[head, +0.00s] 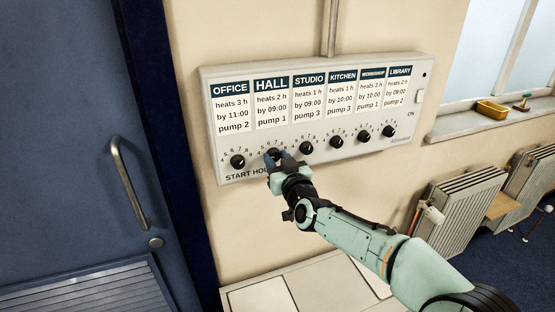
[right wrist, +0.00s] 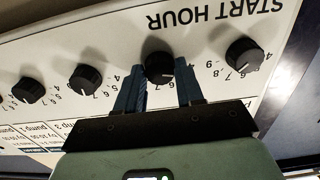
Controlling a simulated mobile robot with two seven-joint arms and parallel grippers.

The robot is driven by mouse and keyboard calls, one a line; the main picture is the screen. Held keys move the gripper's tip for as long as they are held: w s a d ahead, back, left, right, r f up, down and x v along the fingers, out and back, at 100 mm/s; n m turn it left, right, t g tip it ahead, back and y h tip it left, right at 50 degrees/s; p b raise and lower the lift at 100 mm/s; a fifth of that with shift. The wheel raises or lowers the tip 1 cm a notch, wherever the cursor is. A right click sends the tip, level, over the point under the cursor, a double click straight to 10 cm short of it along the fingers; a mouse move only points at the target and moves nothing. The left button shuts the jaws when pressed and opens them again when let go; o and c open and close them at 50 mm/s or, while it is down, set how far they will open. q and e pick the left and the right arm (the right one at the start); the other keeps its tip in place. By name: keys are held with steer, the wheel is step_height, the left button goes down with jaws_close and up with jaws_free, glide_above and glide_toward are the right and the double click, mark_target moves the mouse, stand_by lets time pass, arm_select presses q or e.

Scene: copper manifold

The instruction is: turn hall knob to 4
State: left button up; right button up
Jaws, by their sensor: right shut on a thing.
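The hall knob (head: 274,153) is a small black dial under the HALL card (head: 271,103), second from the left on the white wall panel (head: 415,125). My right gripper (head: 277,158) is at this knob, coming from the lower right. In the right wrist view, which shows the panel upside down, the blue fingers of my right gripper (right wrist: 160,85) stand on either side of the hall knob (right wrist: 159,65), shut on it. A white pointer mark shows on the knob; its exact number is hard to tell because the fingers hide part of the scale. My left gripper is not in view.
The office knob (head: 237,161) and studio knob (head: 306,148) flank it closely, and several more knobs run to the right. A blue door (head: 70,120) with a handle is at left. A radiator (head: 463,213) and a windowsill (head: 485,117) are at right.

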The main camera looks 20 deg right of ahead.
stand_by(0.4)
steer(key=o, duration=1)
steer(key=shift+o, duration=0.2)
steer(key=shift+s, duration=0.1)
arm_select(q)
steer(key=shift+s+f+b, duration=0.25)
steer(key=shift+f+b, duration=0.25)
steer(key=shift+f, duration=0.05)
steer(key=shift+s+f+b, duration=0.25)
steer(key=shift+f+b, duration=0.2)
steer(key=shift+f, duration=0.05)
arm_select(e)
steer(key=s, duration=1.3)
steer(key=shift+a, duration=0.4)
